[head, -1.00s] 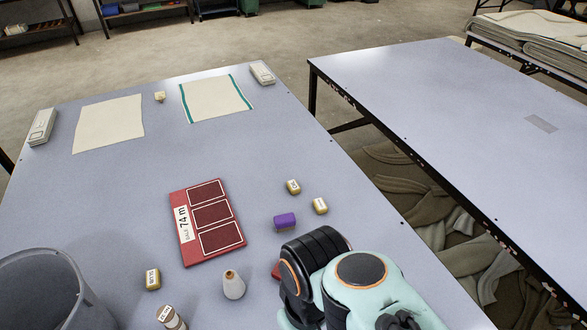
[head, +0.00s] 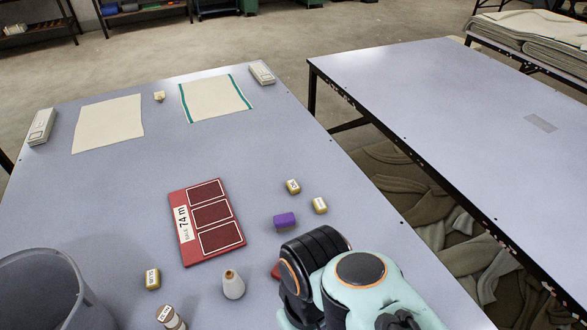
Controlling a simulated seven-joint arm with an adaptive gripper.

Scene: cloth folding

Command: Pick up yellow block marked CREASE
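Several yellow blocks with white labelled tops lie on the near table. Two are close together right of the red board: one yellow block (head: 293,187) and another yellow block (head: 319,205) just to its lower right. A third yellow block (head: 152,279) is at the lower left, below the board. A small pale yellow block (head: 160,96) sits at the back between two cloths. The lettering is too small to read surely, so I cannot tell which is marked CREASE. My arm fills the bottom right; my gripper's fingers are not in view.
The red board (head: 207,221) has three outlined panels. A purple block (head: 285,221) lies near my arm; a red object there is partly hidden. A gap separates the second table (head: 450,120).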

